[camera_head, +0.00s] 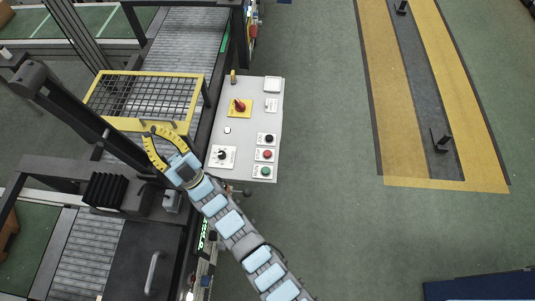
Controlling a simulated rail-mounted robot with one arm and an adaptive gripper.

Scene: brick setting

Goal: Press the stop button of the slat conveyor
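The slat conveyor's pale control panel (247,124) is right of the conveyor. A red button (266,155) sits in its lower right column, between a black button (266,138) above and a green button (265,171) below. Their labels are too small to read. My gripper (151,132) is left of the panel, over the edge of the yellow-framed mesh guard, well apart from the buttons. Its yellow-and-black fingers bow outward and their tips come close together, with nothing seen between them. The slat conveyor (188,45) runs behind the guard.
A red rotary switch (239,106) on a yellow plate and a black selector knob (222,156) share the panel. The mesh guard (150,97) and a dark slanted bar (82,117) are near my gripper. Green floor right of the panel is clear.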

